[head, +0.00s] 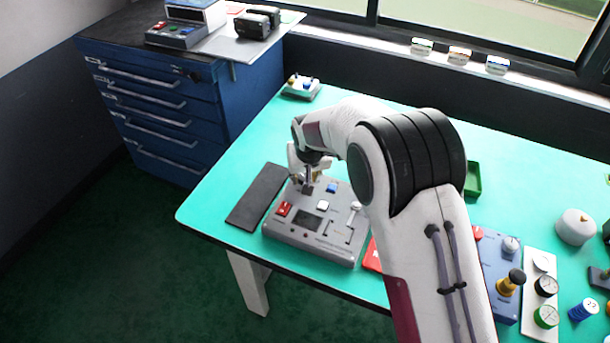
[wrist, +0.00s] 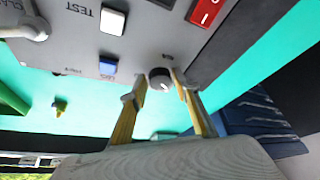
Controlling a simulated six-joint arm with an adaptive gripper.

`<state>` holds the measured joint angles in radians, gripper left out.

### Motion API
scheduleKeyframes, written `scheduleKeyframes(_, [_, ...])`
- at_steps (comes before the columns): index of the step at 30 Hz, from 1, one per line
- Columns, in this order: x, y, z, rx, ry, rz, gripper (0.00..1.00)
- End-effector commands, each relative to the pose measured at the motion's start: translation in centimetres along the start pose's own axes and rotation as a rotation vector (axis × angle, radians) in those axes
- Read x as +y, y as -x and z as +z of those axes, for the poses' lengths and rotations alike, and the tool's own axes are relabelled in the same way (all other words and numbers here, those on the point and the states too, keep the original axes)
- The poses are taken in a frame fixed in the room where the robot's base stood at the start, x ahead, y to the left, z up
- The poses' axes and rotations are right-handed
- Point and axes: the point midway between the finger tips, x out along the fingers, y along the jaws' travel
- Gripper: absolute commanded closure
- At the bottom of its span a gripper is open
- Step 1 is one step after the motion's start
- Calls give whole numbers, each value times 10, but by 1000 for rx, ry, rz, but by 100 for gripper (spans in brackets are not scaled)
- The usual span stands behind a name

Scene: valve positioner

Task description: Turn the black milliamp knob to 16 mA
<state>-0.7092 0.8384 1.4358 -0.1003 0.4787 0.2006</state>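The black milliamp knob (wrist: 159,76) shows in the wrist view near the edge of the grey positioner panel (wrist: 190,45). A pale mark shows on its face; I cannot read a mA scale beside it. My gripper (wrist: 160,80) points at the panel, its two yellowish fingers on either side of the knob. The fingers are apart and appear to leave small gaps to the knob. In the head view my gripper (head: 307,186) is over the far left part of the positioner box (head: 300,236) and hides the knob there.
On the box are a red rocker switch (head: 283,209), a white TEST button (head: 323,205), a blue button (head: 332,188) and a lever (head: 355,207). A dark mat (head: 257,195) lies left of the box. A green tray (head: 473,182) and a blue box (head: 500,280) are to the right.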

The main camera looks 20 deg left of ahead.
Motion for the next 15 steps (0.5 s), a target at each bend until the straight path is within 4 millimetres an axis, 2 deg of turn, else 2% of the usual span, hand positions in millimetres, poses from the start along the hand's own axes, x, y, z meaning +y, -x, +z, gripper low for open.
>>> scheduleKeyframes(1, [0,0,0,0,0,0,87])
scheduleKeyframes(2, [0,0,0,0,0,0,95])
scheduleKeyframes(3, [0,0,0,0,0,0,97])
scheduleKeyframes(15, [0,0,0,0,-15,6,97])
